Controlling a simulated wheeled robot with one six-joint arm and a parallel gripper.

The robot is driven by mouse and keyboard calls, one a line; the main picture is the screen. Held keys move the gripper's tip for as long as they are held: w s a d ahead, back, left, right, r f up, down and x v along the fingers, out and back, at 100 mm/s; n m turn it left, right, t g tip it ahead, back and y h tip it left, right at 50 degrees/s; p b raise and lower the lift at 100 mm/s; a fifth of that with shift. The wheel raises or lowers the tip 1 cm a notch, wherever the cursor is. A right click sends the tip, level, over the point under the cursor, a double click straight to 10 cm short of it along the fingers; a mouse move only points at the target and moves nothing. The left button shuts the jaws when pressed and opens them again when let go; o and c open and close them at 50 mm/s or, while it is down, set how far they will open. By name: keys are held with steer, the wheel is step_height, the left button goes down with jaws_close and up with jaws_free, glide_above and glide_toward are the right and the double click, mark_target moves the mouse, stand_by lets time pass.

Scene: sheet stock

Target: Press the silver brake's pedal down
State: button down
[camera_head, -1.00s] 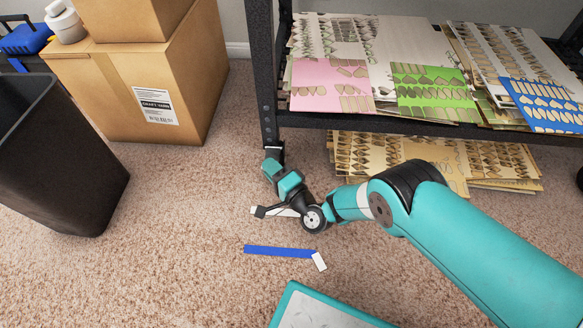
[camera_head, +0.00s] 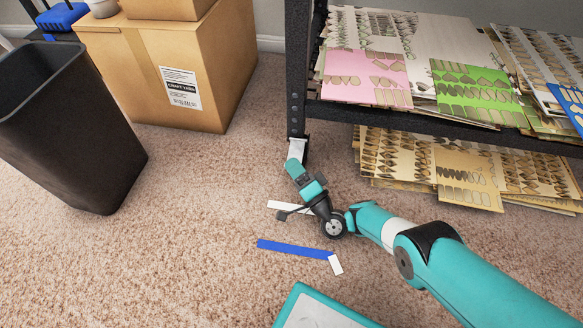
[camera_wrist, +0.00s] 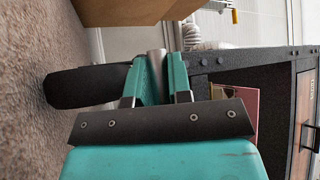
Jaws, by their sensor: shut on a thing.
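The silver brake pedal (camera_head: 297,150) is at the foot of the black shelf's front left post, low over the carpet. In the wrist view its silver end (camera_wrist: 157,62) shows between my two teal fingers. My gripper (camera_head: 294,165) reaches up to it from the near side and is shut on it; the wrist view shows the fingers (camera_wrist: 161,80) close on either side. The black caster wheel (camera_wrist: 85,88) is beside the fingers in the wrist view. The fingers hide part of the pedal, and I cannot tell how far down it is.
The black shelf (camera_head: 296,90) holds decorated sheets, with more stacked below. A cardboard box (camera_head: 130,85) and black bin (camera_head: 75,130) stand at left. A blue strip (camera_head: 292,248) and white strips (camera_head: 335,264) lie on the carpet. Carpet between bin and gripper is clear.

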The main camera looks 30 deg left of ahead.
steer(key=c, duration=1.1)
jaws_free()
steer(key=shift+o, duration=0.2)
steer(key=p+v, duration=0.3)
steer(key=v, duration=0.4)
steer(key=shift+s+d+f, duration=0.1)
steer(key=shift+d+f, duration=0.05)
steer(key=shift+d, duration=0.05)
